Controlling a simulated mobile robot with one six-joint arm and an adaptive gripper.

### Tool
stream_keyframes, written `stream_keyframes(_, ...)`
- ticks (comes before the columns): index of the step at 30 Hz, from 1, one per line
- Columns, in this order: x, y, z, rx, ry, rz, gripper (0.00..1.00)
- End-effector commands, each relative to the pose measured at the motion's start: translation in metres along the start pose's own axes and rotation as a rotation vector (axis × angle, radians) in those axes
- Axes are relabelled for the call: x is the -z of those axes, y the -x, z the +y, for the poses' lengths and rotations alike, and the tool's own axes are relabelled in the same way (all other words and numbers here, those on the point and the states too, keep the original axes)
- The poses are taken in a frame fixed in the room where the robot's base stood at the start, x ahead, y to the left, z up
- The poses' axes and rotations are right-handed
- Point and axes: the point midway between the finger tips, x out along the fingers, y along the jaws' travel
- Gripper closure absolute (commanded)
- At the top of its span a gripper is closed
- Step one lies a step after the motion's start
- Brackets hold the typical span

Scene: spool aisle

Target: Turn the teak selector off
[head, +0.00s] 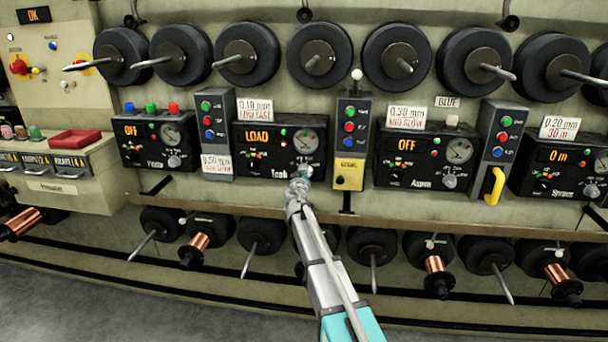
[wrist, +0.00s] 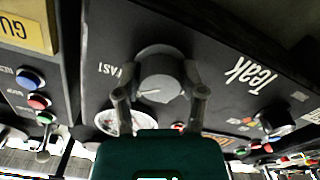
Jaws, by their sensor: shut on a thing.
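The Teak panel (head: 258,133) is a black box in the middle of the head view, and its orange display reads LOAD. The teak selector (wrist: 160,72) is a round grey knob near the panel's lower right corner. In the wrist view its white mark points left, towards the side with the word FAST. My gripper (wrist: 160,92) is shut on the selector, one finger on each side. In the head view my gripper (head: 304,179) covers most of the knob. A smaller black knob (wrist: 277,119) on the same panel is apart from the fingers.
The Aspen panel (head: 400,146), reading OFF, stands to the right. A button box (head: 350,125) with a yellow plate (head: 349,174) is close beside my gripper. Black spools (head: 320,53) project above, and a lower row with copper spools (head: 434,265) projects below.

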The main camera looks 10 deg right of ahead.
Motion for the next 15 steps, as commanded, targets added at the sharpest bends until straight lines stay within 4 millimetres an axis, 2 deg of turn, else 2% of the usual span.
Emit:
stream_keyframes(1, 0.0001, -0.0002, -0.0002, 0.0, 0.0, 0.0, 0.79)
stream_keyframes(3, 0.0001, -0.0003, -0.0002, 0.0, 0.0, 0.0, 0.92)
stream_keyframes(4, 0.0002, -0.0003, -0.0002, 0.0, 0.0, 0.0, 0.95)
stream_keyframes(15, 0.0002, -0.0007, -0.0002, 0.001, 0.046, 0.0, 0.95)
